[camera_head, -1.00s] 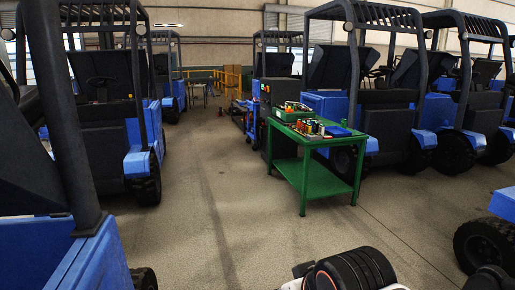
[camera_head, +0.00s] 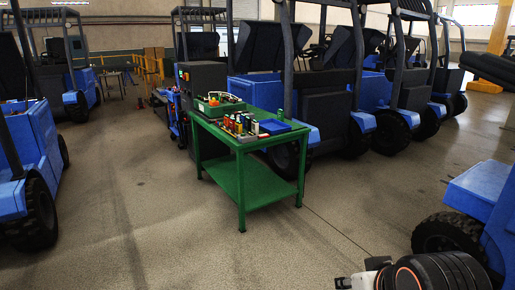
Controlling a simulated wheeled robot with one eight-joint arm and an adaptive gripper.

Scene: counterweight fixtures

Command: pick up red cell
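A group of small upright cylindrical cells (camera_head: 241,124) stands on the green table (camera_head: 243,187), near the front middle of its top. Red, yellow, green and dark colours show among them. They are small and close together, so I cannot tell for sure which one is the red cell. My arm shows at the bottom right as a black rounded link with an orange ring and a white part. I cannot make out my gripper, and no part of my arm is near the table.
A green tray (camera_head: 218,105) with items sits at the table's back left, and a blue tray (camera_head: 273,127) at its right. Blue vehicles stand behind and to the left. Another vehicle (camera_head: 480,205) is close on the right. The floor before the table is clear.

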